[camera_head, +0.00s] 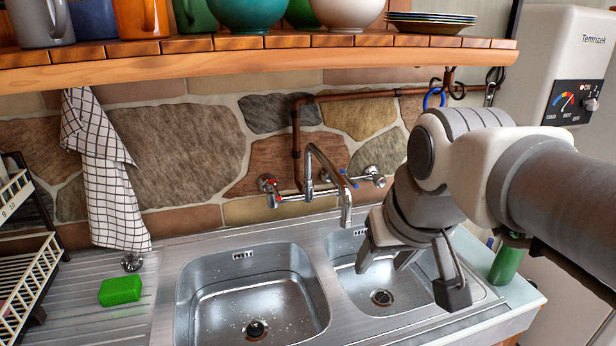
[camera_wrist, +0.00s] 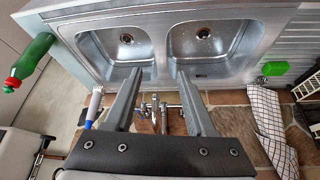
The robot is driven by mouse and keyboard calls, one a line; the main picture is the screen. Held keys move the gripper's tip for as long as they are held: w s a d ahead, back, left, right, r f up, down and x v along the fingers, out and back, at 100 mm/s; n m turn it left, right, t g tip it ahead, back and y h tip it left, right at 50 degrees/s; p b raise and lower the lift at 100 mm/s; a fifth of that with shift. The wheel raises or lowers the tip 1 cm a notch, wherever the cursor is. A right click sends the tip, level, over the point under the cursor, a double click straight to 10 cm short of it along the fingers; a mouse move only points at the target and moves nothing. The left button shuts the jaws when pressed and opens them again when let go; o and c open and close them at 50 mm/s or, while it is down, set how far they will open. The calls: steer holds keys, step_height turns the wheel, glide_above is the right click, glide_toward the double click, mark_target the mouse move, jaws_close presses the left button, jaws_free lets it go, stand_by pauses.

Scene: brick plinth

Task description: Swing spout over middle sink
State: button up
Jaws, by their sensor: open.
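The curved metal spout (camera_head: 328,164) rises from the wall tap and bends forward. Its outlet hangs near the back of the divider between the two basins, at the left edge of the right basin. The sink shows two basins, a larger left one (camera_head: 215,300) and a smaller right one (camera_head: 425,295). My gripper (camera_head: 383,266) is open and empty, pointing down over the right basin, to the right of the spout and apart from it. In the wrist view, the open fingers of my gripper (camera_wrist: 159,72) reach toward the basins, and the spout (camera_wrist: 154,112) appears between them, nearer their base.
A wooden shelf (camera_head: 250,50) with crockery hangs above. A checked towel (camera_head: 100,170), green sponge (camera_head: 120,290) and dish rack (camera_head: 28,275) are left. Red (camera_head: 270,188) and blue (camera_head: 374,174) tap handles flank the spout. A green bottle (camera_head: 506,264) and white heater (camera_head: 560,50) are right.

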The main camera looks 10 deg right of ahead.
steer(key=g+p, duration=0.1)
steer(key=p, duration=0.4)
glide_toward(348, 202)
steer(key=v, duration=0.6)
steer(key=x, duration=1.7)
steer(key=shift+w+f, duration=0.2)
steer(key=shift+f, duration=0.15)
jaws_close()
